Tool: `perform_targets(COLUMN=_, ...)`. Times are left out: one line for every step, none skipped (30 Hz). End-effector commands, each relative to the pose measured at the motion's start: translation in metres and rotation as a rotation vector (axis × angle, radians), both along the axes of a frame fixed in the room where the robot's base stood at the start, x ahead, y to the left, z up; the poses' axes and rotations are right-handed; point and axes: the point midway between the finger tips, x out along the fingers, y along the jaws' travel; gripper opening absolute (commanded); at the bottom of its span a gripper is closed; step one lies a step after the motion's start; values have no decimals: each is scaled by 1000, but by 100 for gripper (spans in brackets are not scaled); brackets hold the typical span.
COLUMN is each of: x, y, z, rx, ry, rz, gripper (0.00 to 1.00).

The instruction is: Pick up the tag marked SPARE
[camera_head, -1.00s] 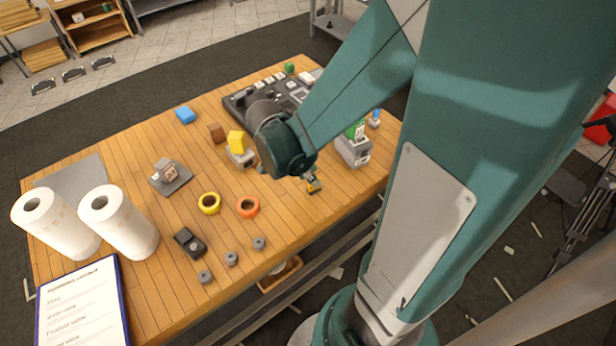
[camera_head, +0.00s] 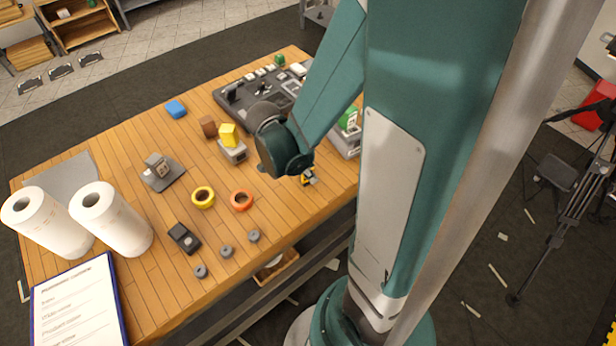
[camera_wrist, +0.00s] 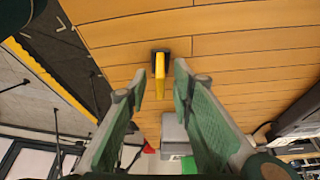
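No lettering reads as SPARE in these views, so I cannot tell for sure which thing is the tag. A small yellow piece with a black end (camera_wrist: 160,72) is on the wooden table, between and just beyond my fingertips in the wrist view. It also shows as a small yellow and black thing (camera_head: 308,178) beside my wrist in the head view, partly hidden. My gripper (camera_wrist: 158,76) is open, with a green-padded finger on each side of the yellow piece and a gap to both. In the head view my wrist hides most of the fingers.
A grey holder with a green block (camera_head: 348,120) stands right of my wrist, partly hidden by my arm.

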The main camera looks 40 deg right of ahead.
Motion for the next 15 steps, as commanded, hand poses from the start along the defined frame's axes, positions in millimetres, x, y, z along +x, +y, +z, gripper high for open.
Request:
perform_targets(x=0, y=0, z=0, rx=0, ry=0, rz=0, gripper=24)
perform_targets(x=0, y=0, z=0, rx=0, ry=0, rz=0, gripper=24)
perform_targets(x=0, y=0, z=0, rx=0, ry=0, rz=0, gripper=24)
perform_targets(x=0, y=0, z=0, rx=0, ry=0, rz=0, gripper=24)
perform_targets(x=0, y=0, z=0, rx=0, ry=0, rz=0, gripper=23)
perform_targets(x=0, y=0, z=0, rx=0, ry=0, rz=0, gripper=18)
perform_targets(x=0, y=0, z=0, rx=0, ry=0, rz=0, gripper=14)
perform_targets(x=0, y=0, z=0, rx=0, ry=0, rz=0, gripper=10)
perform_targets(x=0, y=0, z=0, rx=0, ry=0, rz=0, gripper=5)
perform_targets(x=0, y=0, z=0, rx=0, ry=0, rz=0, gripper=1)
perform_targets(x=0, y=0, z=0, rx=0, ry=0, rz=0, gripper=0)
perform_targets(x=0, y=0, z=0, rx=0, ry=0, rz=0, gripper=0)
perform_targets(x=0, y=0, z=0, rx=0, ry=0, rz=0, gripper=0)
perform_targets(x=0, y=0, z=0, rx=0, ry=0, rz=0, gripper=0)
perform_targets(x=0, y=0, z=0, rx=0, ry=0, rz=0, gripper=0)
